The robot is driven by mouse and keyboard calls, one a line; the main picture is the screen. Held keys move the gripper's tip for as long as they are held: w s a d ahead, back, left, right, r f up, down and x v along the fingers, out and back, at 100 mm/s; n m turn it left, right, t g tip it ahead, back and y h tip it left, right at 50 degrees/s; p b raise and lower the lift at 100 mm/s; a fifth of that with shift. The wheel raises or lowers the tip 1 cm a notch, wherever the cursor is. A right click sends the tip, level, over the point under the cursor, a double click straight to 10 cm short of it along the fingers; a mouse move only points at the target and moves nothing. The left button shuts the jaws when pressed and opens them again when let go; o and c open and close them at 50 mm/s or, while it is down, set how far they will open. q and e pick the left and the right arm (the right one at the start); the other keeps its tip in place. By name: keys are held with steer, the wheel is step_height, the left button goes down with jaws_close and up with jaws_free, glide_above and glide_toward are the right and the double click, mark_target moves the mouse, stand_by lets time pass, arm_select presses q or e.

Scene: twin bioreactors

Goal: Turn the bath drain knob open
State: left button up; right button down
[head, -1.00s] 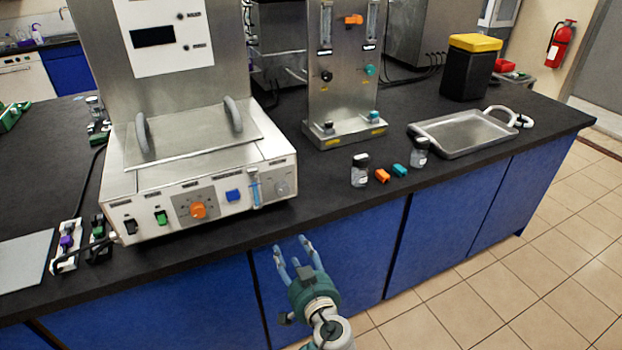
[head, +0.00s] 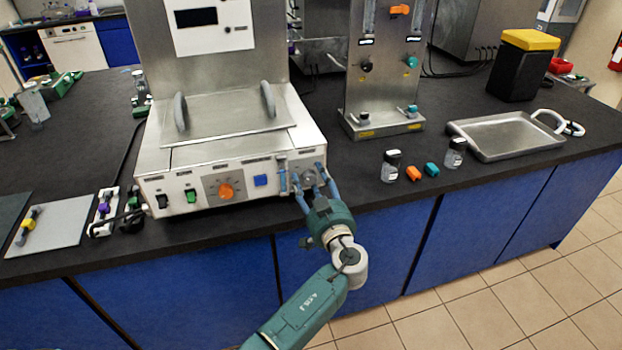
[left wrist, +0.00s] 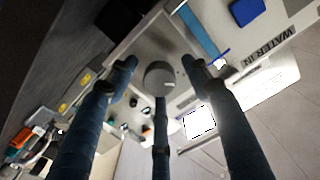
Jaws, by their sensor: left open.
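The bath drain knob is a small round grey knob (head: 308,177) at the right end of the bath unit's front panel (head: 178,204). In the left wrist view the knob (left wrist: 159,76) shows near the centre, with a pale mark on its face. My left gripper (head: 311,181) is in front of it, its three blue fingers open and spread around the knob. In the left wrist view the fingers (left wrist: 160,72) stand to the left, right and below the knob. I cannot tell whether any finger touches it. My right gripper is not in view.
A blue-topped tube stands close left of the fingers. Bottles (head: 391,166) and a metal tray (head: 512,137) are to the right on the black counter.

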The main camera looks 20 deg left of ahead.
arm_select(q)
steer(key=shift+w+a, duration=0.1)
steer(key=shift+w, duration=0.1)
steer(key=shift+c, duration=0.3)
steer(key=c, duration=1.1)
